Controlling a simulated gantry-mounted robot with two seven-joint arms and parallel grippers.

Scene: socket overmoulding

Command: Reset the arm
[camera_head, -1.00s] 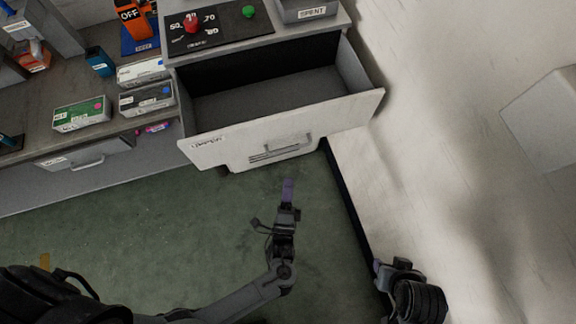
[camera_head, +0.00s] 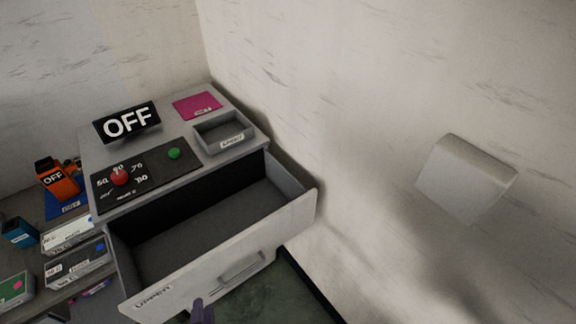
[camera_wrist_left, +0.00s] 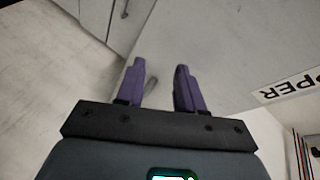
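My left gripper (camera_head: 203,311) shows only as purple fingertips at the bottom edge of the head view, in front of the drawer front. In the left wrist view the two purple fingers of this gripper (camera_wrist_left: 160,76) are apart with nothing between them. The upper drawer (camera_head: 240,262) is pulled out and looks empty; its front carries a label reading UPPER and a handle. That label (camera_wrist_left: 290,86) also shows at the right of the left wrist view. My right gripper is out of view.
The cabinet top holds an OFF display (camera_head: 127,122), a panel with a red knob (camera_head: 120,177) and a green button (camera_head: 174,153), a grey tray (camera_head: 222,131) and a pink pad (camera_head: 197,105). Boxes (camera_head: 76,262) stand at left. A pale wall (camera_head: 370,80) rises at right.

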